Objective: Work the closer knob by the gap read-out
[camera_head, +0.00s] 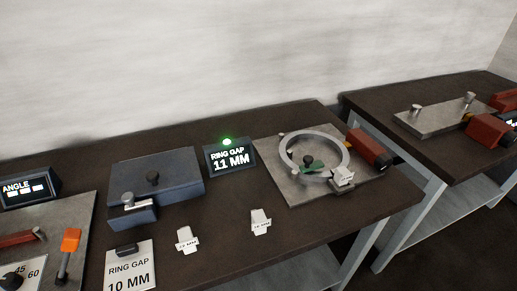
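The gap read-out (231,160) is a dark box showing "RING GAP 11 MM" with a lit green lamp on top. Right of it, a pale metal ring (286,146) sits on a grey plate (281,188). A red block (366,145) with a dark round end lies at the ring's right; I cannot tell which part is the closer knob. A white tagged piece (343,176) is at the ring's front right, at or beside the gap. My gripper is not in view.
A card (129,270) reads "RING GAP 10 MM". Two white gauge tags (187,239) (260,222) lie on the dark bench. A blue-grey block (170,178), an ANGLE display (26,188) and an orange lever (70,241) are left. A second bench (400,140) stands right.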

